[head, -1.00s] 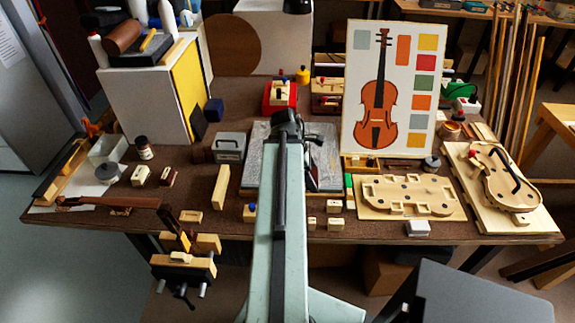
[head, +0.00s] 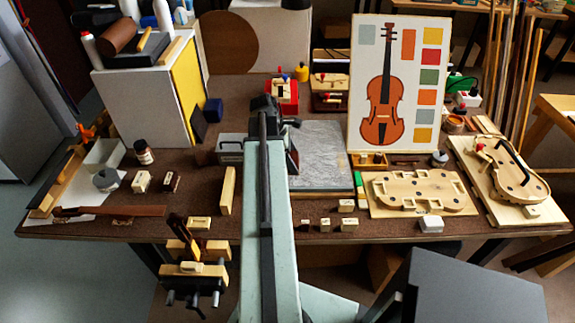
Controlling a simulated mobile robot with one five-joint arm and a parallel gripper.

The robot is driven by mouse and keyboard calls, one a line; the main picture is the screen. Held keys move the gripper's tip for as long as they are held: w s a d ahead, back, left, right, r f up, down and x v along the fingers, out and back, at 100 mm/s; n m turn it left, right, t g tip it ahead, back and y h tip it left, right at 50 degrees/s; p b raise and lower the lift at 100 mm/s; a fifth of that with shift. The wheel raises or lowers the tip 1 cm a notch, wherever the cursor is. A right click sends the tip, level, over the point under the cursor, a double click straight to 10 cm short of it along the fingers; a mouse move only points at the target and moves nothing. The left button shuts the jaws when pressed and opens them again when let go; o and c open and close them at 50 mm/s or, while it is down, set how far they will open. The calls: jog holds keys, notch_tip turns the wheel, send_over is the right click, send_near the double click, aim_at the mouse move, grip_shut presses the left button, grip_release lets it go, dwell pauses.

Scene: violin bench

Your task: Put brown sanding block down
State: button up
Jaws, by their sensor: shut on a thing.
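My gripper (head: 279,118) is at the end of my pale green arm, over the middle of the bench and at the left edge of the grey stone slab (head: 325,150) in the head view. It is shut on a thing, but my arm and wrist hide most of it. I take this to be the brown sanding block, though I cannot make out its shape or colour. I cannot tell whether it touches the bench or hangs above it.
A grey box (head: 231,146) stands left of my gripper. A pale wooden block (head: 228,190) lies nearer the front. The violin poster (head: 396,85) stands behind the wooden mould (head: 418,193) at right. Brown bench top (head: 195,178) shows bare at centre left.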

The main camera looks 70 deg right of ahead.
notch_tip(320, 180, down, 4)
jog(key=b, duration=0.3)
jog(key=shift+b, duration=0.35)
jog(key=shift+w+a+r, duration=0.1)
jog(key=shift+w+r, duration=0.05)
jog(key=shift+r, duration=0.15)
jog(key=shift+f, duration=0.2)
jog(key=o, duration=1.9)
jog(key=shift+r, duration=0.1)
jog(key=p+v, duration=1.1)
jog(key=v, duration=0.1)
jog(key=shift+p, duration=0.35)
